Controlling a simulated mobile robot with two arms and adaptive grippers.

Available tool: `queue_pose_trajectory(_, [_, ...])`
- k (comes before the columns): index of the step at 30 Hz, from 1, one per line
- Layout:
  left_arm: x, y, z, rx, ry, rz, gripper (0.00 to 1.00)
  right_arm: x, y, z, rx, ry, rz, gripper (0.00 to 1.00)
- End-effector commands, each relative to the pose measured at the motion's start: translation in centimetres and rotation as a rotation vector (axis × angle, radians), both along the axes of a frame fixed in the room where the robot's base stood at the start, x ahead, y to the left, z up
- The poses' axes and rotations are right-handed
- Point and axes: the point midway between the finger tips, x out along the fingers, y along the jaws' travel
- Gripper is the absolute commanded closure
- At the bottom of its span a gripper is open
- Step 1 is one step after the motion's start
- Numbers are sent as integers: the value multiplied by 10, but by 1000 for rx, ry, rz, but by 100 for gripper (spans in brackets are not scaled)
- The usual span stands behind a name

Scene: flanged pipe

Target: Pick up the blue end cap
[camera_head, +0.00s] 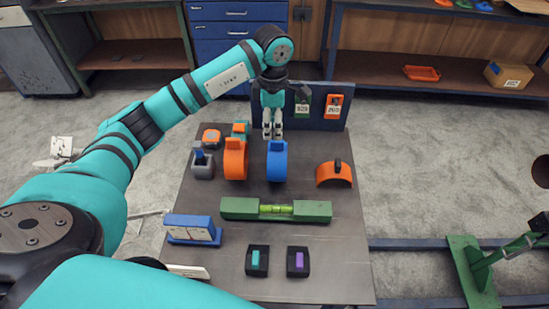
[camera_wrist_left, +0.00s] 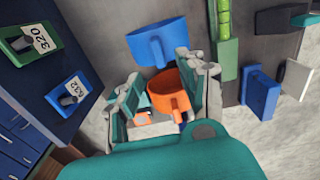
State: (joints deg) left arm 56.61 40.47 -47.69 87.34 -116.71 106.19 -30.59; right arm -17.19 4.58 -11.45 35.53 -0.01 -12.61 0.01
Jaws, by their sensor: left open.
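The blue end cap (camera_head: 277,163), a thick curved piece with a tab on top, stands on the dark table. It also shows in the left wrist view (camera_wrist_left: 150,42), beyond the fingertips. My left gripper (camera_head: 272,136) is open and empty, fingers pointing down, just behind and above the blue cap in the head view. I see no contact. A similar orange cap (camera_head: 235,162) stands left of the blue one. In the left wrist view the orange cap (camera_wrist_left: 170,98) appears between the open fingers, beyond them. My right gripper is not in view.
An orange arched piece (camera_head: 333,175) with a black knob is at right. A dark upright panel (camera_head: 320,117) with numbered tags stands at the table's back. The table's right front is clear.

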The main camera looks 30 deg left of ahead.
Motion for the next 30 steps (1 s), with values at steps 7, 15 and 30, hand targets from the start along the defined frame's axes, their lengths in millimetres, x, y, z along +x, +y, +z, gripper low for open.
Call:
queue_pose_trajectory(7, [0,-1,-16,0,1,1,60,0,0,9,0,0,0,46])
queue_pose_trajectory(15, [1,-3,-55,-1,2,1,60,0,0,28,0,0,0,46])
queue_pose_trajectory(30, [2,-3,-63,0,-1,0,83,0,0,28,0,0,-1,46])
